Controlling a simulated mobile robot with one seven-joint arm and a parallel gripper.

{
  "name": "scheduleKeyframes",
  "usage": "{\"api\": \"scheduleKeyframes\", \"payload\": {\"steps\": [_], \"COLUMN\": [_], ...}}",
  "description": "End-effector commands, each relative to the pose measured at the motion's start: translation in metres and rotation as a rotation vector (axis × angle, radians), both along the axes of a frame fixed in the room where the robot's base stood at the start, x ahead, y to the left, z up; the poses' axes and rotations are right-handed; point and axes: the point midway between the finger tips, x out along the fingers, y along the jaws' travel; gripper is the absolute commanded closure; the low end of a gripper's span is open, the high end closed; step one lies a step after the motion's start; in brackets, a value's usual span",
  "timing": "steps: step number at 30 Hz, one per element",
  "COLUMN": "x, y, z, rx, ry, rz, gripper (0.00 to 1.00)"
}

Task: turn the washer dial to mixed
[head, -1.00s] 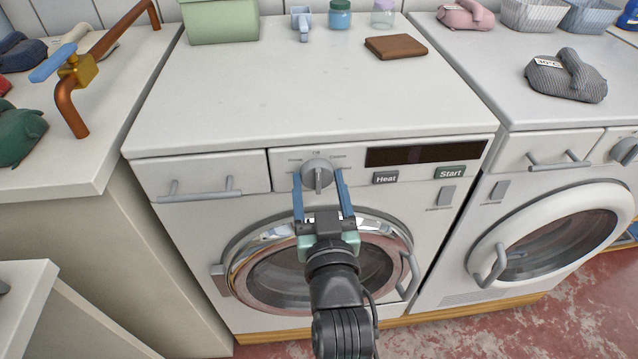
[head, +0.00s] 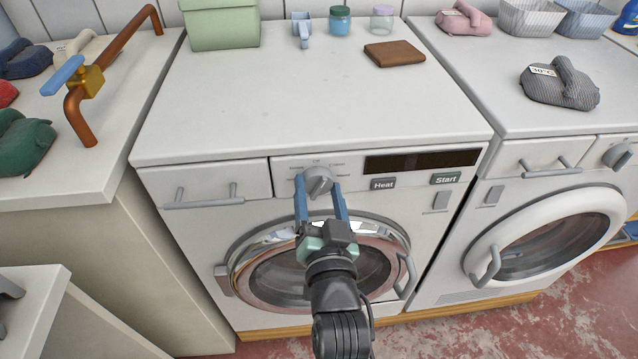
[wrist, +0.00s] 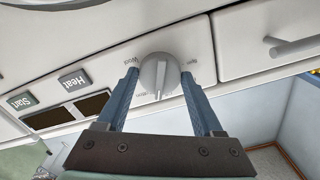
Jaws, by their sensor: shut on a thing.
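The washer dial (head: 319,181) is a round grey knob with a raised grip bar, on the front panel of the middle white washer. My gripper (head: 317,186) has its two blue fingers on either side of the dial, shut on it. The wrist view shows the dial (wrist: 158,76) between the fingertips, its grip bar running toward my gripper. In the head view the bar sits tilted. Small labels ring the dial; "Wool" is legible in the wrist view, others are partly hidden by the fingers or too small to read. I cannot tell which setting the dial marks.
A dark display (head: 421,161), a Heat button (head: 383,184) and a Start button (head: 446,179) lie right of the dial. A drawer (head: 205,184) is to its left. The round door (head: 258,275) is below, behind my arm. A second washer (head: 520,185) stands at right.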

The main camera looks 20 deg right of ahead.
Motion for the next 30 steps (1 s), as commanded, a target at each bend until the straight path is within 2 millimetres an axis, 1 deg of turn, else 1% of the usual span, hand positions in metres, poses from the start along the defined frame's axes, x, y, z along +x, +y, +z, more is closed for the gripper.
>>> {"api": "scheduleKeyframes", "payload": {"steps": [1, 21, 30], "x": [-0.0003, -0.0001, -0.0001], "y": [-0.0003, -0.0001, -0.0001], "z": [0.0030, 0.0021, 0.0010], "rx": [0.045, 0.658, 0.897], "ry": [-0.010, -0.187, -0.257], "rz": [-0.001, -0.001, -0.001], "gripper": [0.87, 0.87, 0.87]}}
